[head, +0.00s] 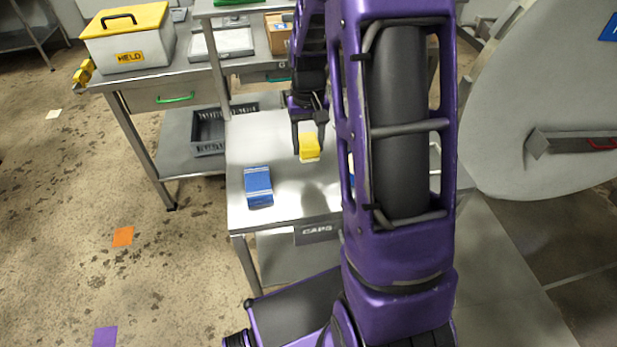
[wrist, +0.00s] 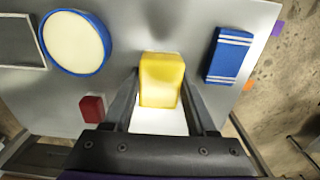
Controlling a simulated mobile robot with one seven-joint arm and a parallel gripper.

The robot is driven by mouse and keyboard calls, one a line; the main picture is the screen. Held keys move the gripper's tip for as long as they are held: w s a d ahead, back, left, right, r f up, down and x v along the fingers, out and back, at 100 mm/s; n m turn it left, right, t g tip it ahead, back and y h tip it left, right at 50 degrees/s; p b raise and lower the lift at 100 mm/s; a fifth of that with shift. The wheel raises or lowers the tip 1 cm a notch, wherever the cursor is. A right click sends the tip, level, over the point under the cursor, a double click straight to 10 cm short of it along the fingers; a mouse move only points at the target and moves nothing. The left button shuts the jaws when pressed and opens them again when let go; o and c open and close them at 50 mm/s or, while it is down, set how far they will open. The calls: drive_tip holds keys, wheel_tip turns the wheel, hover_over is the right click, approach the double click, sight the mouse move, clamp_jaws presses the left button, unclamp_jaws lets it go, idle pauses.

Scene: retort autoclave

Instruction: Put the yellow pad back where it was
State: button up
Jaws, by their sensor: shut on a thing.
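The yellow pad (head: 309,146) is a small block between the fingers of my gripper (head: 310,141), over the metal table marked CAPS (head: 285,205). In the wrist view the yellow pad (wrist: 162,78) sits between both fingers of my gripper (wrist: 162,90), which is shut on it. A white area (wrist: 158,121) shows just below the pad between the fingers; I cannot tell whether it belongs to the pad or lies on the table. I cannot tell whether the pad touches the tabletop.
A blue block with white stripes (head: 258,186) lies on the table, left of the pad. A yellow-lidded box (head: 128,40) stands on the bench behind.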

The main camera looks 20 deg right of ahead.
sight(308, 181)
wheel_tip(308, 181, down, 10)
drive_tip(key=shift+s+r+b, duration=0.1)
drive_tip(key=shift+b, duration=0.2)
drive_tip(key=o, duration=1.2)
wheel_tip(308, 181, up, 12)
drive_tip(key=shift+r+p, duration=0.1)
drive_tip(key=shift+p, duration=0.35)
